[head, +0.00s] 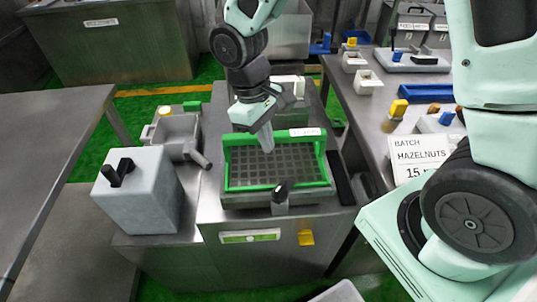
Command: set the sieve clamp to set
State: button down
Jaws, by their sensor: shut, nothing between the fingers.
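A sieve with a green frame (228,160) and a dark mesh sits on the steel bench in the middle of the head view. At its front edge stands a short grey post with a black knob (282,190), which looks like the sieve clamp. Its setting cannot be read at this size. My gripper (267,150) points down over the rear middle of the mesh, behind the black knob and apart from it. It is shut and empty. Whether its tips touch the mesh is unclear. My gripper and wrist hide part of the green rear bar.
A grey box with a black handle (140,195) stands left of the sieve, with a grey hopper-like unit (176,132) behind it. A batch sign (412,165) and small containers occupy the right table.

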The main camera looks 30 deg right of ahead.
aim_at(284, 186)
jog(key=x, duration=1)
dwell(0.6)
